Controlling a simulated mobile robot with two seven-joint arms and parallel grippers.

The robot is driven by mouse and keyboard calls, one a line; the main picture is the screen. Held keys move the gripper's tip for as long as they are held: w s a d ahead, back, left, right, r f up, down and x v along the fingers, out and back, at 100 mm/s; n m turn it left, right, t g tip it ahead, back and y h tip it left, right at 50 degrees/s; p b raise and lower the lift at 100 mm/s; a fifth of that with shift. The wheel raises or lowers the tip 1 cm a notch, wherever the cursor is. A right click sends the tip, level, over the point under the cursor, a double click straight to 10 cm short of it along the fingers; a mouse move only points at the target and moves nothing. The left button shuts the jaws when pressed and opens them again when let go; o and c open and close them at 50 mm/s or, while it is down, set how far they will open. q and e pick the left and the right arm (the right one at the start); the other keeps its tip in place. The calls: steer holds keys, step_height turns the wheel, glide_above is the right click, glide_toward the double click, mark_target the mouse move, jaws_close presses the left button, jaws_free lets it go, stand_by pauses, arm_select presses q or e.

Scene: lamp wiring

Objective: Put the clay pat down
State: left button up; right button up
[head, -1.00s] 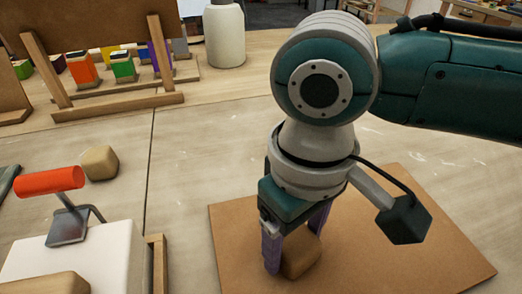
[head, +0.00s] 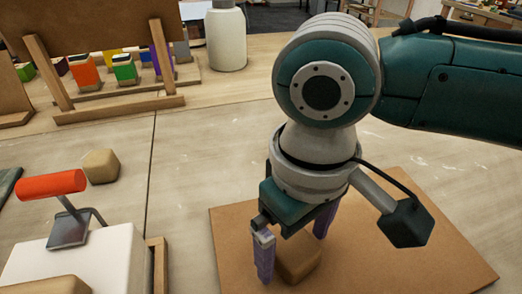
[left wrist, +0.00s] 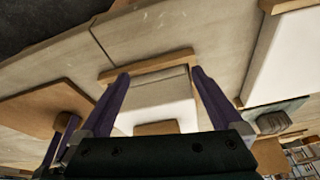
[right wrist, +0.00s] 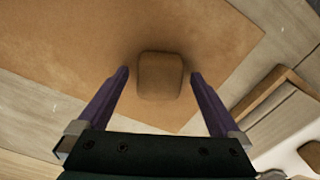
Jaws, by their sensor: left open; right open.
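The clay pat (head: 298,259) is a tan rounded block resting on the brown board (head: 400,262) in the head view. In the right wrist view the clay pat (right wrist: 160,75) lies ahead of and between the finger lines, on the board (right wrist: 80,45). My right gripper (head: 293,247) is open around the clay pat, with a visible gap to the fingers. In the right wrist view its purple fingers (right wrist: 160,72) stand apart. My left gripper (left wrist: 158,75) is open in the left wrist view, with a white block (left wrist: 155,100) beyond its fingers. It is not seen in the head view.
A wooden rack (head: 120,107) with coloured blocks and a white bottle (head: 226,38) stand at the back.

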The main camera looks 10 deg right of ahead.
mark_target(295, 245)
step_height(295, 245, up, 12)
steer(key=p, duration=0.2)
steer(key=s+a+f+t+y, duration=0.1)
steer(key=s+a+f+y, duration=0.3)
steer(key=s+a, duration=0.1)
steer(key=s+d+f+m+t+h, duration=0.1)
steer(key=s+d+h, duration=0.1)
steer(key=d, duration=0.5)
steer(key=s+d+f+m+t+h, duration=0.1)
steer(key=s+d+f+m, duration=0.1)
steer(key=s+d, duration=0.3)
steer(key=shift+s+d+t+h, duration=0.15)
steer(key=shift+d+t+h, duration=0.2)
steer(key=shift+d, duration=0.75)
steer(key=shift+r, duration=0.1)
step_height(295, 245, up, 43)
steer(key=p, duration=4.3)
